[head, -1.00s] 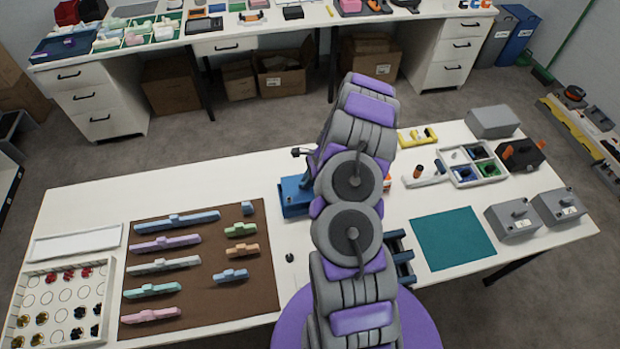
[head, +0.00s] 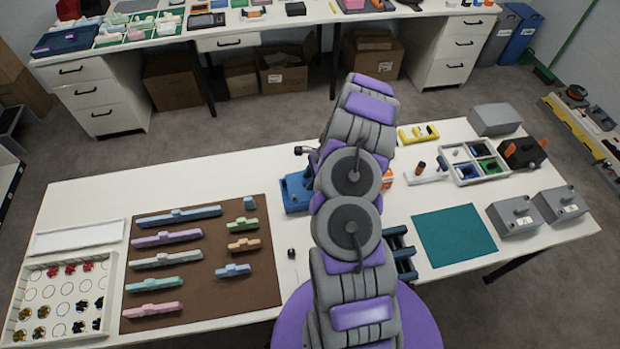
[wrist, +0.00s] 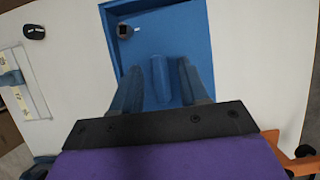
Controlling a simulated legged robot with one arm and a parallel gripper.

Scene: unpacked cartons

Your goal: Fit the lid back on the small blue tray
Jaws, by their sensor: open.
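The small blue tray (head: 297,194) stands on the white table, just left of my arm, which hides its right part. In the wrist view, a blue rimmed surface (wrist: 190,35) lies under my gripper. A raised blue bar (wrist: 160,78), which looks like a lid's handle, stands between the fingers. My gripper (wrist: 163,98) is open, with one finger on each side of this bar. I cannot tell whether the fingers touch it, or whether lid and tray are separate here. A small dark knob-like thing (wrist: 125,31) shows near the blue rim's corner.
A brown mat (head: 205,290) with pastel handled pieces lies to the left. A small black object (head: 292,253) lies on the table. A dark blue rack (head: 402,252) stands right of my arm, beside a teal mat (head: 455,237). Grey boxes (head: 515,216) stand farther right.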

